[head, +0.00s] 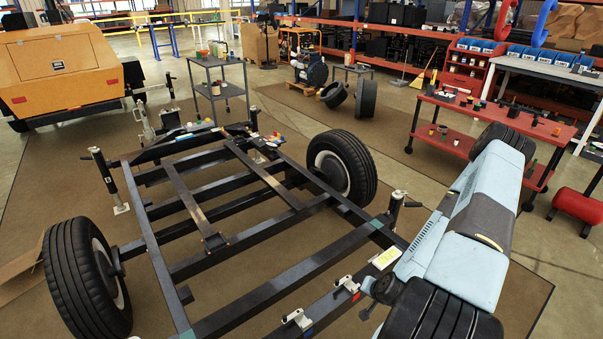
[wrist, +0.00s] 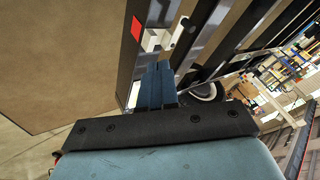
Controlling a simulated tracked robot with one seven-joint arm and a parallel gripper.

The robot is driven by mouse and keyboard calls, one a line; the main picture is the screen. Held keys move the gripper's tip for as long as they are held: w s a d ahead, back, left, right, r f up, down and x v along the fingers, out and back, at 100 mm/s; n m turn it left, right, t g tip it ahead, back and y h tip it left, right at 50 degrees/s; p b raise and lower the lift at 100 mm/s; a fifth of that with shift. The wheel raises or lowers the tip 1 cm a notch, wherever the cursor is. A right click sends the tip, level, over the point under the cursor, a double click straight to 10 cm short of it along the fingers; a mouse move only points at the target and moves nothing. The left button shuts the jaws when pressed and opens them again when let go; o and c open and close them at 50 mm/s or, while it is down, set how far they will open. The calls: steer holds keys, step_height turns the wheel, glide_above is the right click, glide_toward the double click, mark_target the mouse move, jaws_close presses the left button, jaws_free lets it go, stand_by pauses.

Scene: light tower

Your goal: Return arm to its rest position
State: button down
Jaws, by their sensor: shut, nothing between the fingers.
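My gripper (wrist: 160,66) shows in the wrist view as two dark blue fingers. They are closed together with nothing between them. The tips lie just below a white bracket with a black knob (wrist: 157,40) in the picture. I cannot tell how far apart they are in depth. The bracket sits on a dark trailer frame beam beside a red square. The trailer frame (head: 232,240) fills the middle of the head view. My light blue arm housing shows at the bottom of the wrist view. My gripper cannot be made out in the head view.
The frame has black wheels (head: 343,167) and upright jacks (head: 107,177). A red workbench (head: 470,120) stands at the right, a grey cart (head: 219,88) behind, and an orange machine (head: 60,70) at the far left. Brown floor matting is bare between frame and cart.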

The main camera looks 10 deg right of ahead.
steer(key=w+d+r+n+g, duration=0.1)
steer(key=w+d+r+n, duration=0.1)
steer(key=w+r, duration=0.35)
steer(key=w+d+r+n+g, duration=0.1)
steer(key=w+d+r+n, duration=0.1)
steer(key=r, duration=0.7)
step_height(320, 180, up, 19)
steer(key=w+a+n+h, duration=0.1)
steer(key=a+n+h, duration=0.1)
steer(key=a, duration=0.1)
steer(key=s+a+r+n, duration=0.1)
steer(key=s+a+r, duration=0.2)
steer(key=r, duration=0.5)
steer(key=s+a+r, duration=0.3)
steer(key=r, duration=0.5)
steer(key=s+a+r, duration=0.2)
steer(key=s+r, duration=0.3)
steer(key=s, duration=0.2)
steer(key=s+a+r+y, duration=0.1)
steer(key=s+a+r, duration=0.2)
steer(key=s+r, duration=0.2)
steer(key=shift+s+r+n, duration=0.3)
steer(key=shift+s+n, duration=0.1)
steer(key=shift+s, duration=0.75)
